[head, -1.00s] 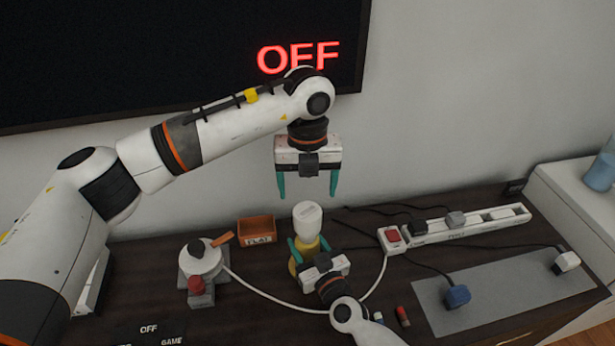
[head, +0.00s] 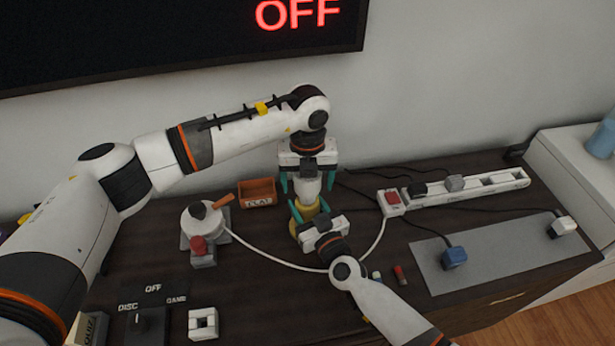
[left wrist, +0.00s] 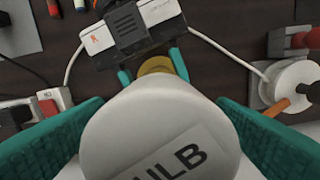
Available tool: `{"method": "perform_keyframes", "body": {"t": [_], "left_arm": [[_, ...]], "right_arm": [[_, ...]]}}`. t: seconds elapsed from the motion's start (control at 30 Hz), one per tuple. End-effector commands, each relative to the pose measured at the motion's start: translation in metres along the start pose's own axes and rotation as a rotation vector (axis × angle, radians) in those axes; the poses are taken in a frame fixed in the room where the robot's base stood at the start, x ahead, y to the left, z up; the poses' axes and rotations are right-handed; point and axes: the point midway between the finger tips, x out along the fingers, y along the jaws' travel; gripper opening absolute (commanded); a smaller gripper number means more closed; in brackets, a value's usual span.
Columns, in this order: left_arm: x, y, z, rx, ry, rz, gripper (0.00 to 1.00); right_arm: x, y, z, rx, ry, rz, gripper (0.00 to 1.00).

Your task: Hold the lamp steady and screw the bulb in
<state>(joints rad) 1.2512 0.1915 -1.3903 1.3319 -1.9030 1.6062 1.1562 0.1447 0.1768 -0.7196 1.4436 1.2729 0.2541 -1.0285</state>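The white bulb (head: 310,188), lettered "BULB" in the left wrist view (left wrist: 150,130), stands upright on the yellow lamp (head: 306,212). The lamp's yellow part also shows in the left wrist view (left wrist: 155,65). My left gripper (head: 308,184) points down from above, its teal fingers on either side of the bulb with a gap showing in the head view. My right gripper (head: 309,210) reaches in from the front, its fingers closed against both sides of the lamp. The joint between bulb and lamp is mostly hidden.
A clay box (head: 258,193) stands behind left, and a round white device (head: 203,222) with a red knob is left of the lamp. A power strip (head: 465,190), grey mat (head: 490,262) and blue plug (head: 454,257) lie right. A white cable crosses the table. The wall screen (head: 180,40) reads OFF.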

Motion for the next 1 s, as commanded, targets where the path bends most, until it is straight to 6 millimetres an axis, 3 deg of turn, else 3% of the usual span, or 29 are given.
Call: {"method": "perform_keyframes", "body": {"t": [0.03, 0.33, 0.47, 0.57, 1.0], "left_arm": [[-0.0002, 0.0001, 0.0, 0.0, 0.0, 0.0, 0.72], [-0.0005, 0.0001, 0.0, 0.0, 0.0, 0.0, 0.26], [-0.0007, 0.0, -0.0001, 0.049, 0.001, 0.0, 0.25], [-0.0012, -0.0005, -0.0007, 0.199, 0.003, -0.001, 0.25], [-0.0004, -0.0015, -0.0015, 1.201, 0.001, -0.001, 0.25]], "right_arm": [[-0.0001, 0.0003, -0.0002, 0.0, 0.001, 0.001, 0.0], [-0.0001, 0.0003, -0.0002, 0.0, 0.001, 0.001, 0.0], [-0.0001, 0.0003, -0.0002, 0.0, 0.0, 0.001, 0.0], [-0.0001, 0.0003, -0.0002, 0.0, 0.0, 0.001, 0.0], [-0.0001, 0.0003, -0.0002, 0.0, 0.0, 0.001, 0.0]]}}
